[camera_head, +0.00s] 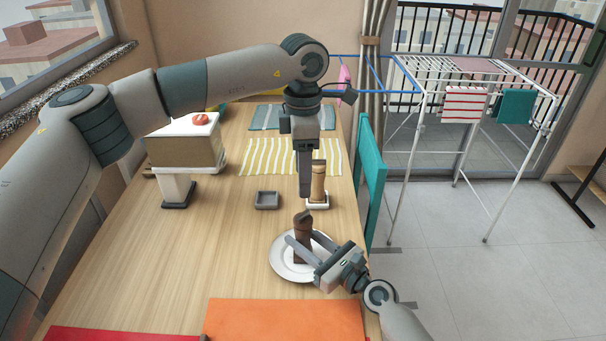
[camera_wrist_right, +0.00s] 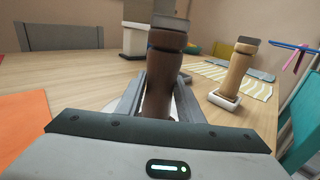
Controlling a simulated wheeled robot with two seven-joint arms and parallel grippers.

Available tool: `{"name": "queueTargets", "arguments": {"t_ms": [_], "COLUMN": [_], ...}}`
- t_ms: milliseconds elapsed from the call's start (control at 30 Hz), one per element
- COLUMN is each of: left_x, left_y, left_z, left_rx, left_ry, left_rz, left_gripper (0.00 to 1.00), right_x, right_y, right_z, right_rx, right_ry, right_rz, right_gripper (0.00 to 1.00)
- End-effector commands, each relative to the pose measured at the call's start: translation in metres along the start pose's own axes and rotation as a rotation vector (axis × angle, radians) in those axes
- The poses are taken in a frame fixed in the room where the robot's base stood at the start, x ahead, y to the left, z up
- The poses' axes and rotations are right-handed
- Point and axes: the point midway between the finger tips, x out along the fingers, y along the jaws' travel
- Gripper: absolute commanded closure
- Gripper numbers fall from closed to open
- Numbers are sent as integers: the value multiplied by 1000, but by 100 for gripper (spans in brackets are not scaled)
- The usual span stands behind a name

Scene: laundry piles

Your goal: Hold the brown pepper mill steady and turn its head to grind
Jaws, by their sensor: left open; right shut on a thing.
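The brown pepper mill (camera_head: 302,232) stands upright on a white plate (camera_head: 283,269) on the wooden table. My right gripper (camera_head: 301,249) is shut on the lower body of the mill. In the right wrist view the dark brown mill (camera_wrist_right: 161,80) rises between the two fingers, its lower end partly hidden by the gripper. My left gripper (camera_head: 304,190) is open and points down above the mill's head, with the fingers apart from it.
A lighter wooden mill (camera_head: 318,184) stands in a small white tray (camera_head: 317,205) just behind. A grey dish (camera_head: 266,200) is to the left. An orange mat (camera_head: 285,320) lies in front. A box-like white and brown thing (camera_head: 186,148) stands at the back left. A drying rack (camera_head: 470,75) is beyond the table.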

Motion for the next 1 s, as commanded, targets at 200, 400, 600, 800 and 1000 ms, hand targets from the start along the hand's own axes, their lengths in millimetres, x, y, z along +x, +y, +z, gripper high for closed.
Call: {"name": "queueTargets", "arguments": {"t_ms": [200,400,600,800,1000], "left_x": [0,0,0,0,0], "left_y": [0,0,0,0,0], "left_z": [0,0,0,0,0], "left_rx": [0,0,0,0,0], "left_ry": [0,0,0,0,0], "left_rz": [0,0,0,0,0], "left_gripper": [45,45,45,45,45], "right_x": [0,0,-6,-28,-63], "right_y": [0,0,0,0,0], "right_z": [0,0,0,0,-1], "right_rx": [0,0,0,0,-1], "right_ry": [0,0,0,0,2], "right_rz": [0,0,0,-1,-1], "right_gripper": [44,44,44,44,44]}}
